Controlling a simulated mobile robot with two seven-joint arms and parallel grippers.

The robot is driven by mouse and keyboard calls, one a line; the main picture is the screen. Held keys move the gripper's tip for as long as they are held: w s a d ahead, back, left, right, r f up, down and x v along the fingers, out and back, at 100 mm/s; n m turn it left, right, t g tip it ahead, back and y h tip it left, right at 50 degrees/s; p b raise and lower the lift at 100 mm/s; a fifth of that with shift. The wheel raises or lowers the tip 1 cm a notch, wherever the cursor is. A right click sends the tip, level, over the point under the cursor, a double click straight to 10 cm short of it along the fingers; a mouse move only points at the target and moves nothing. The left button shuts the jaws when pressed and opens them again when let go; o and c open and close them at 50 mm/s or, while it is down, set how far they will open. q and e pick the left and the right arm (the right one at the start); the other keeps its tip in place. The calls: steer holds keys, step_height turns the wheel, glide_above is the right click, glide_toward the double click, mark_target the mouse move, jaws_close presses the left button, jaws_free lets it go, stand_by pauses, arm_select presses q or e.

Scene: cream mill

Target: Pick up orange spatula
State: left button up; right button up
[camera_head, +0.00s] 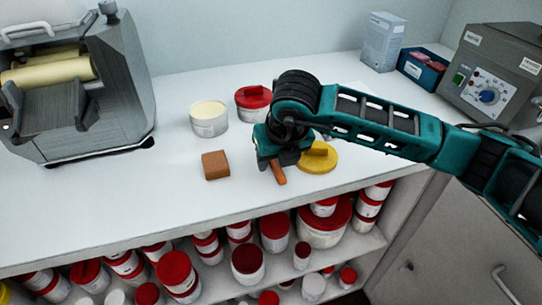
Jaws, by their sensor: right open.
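The orange spatula (278,173) appears as a short orange-brown piece lying on the white counter, pointing toward the front edge. Its back part is hidden under my right gripper. My right gripper (270,159) points down over it, with its arm coming in from the right. The jaws are open; I cannot tell whether the spatula lies between the fingers or touches them. My left gripper is not in view.
A brown block (215,165) lies left of the gripper, and a yellow round piece (318,160) lies close on its right. A cream-filled tub (209,121) and a red-lidded tub (253,97) stand behind. A roller mill (80,90) fills the left; the counter's front left is clear.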

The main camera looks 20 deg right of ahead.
steer(key=shift+w+f, duration=0.1)
steer(key=shift+f, duration=0.1)
jaws_close()
stand_by(0.3)
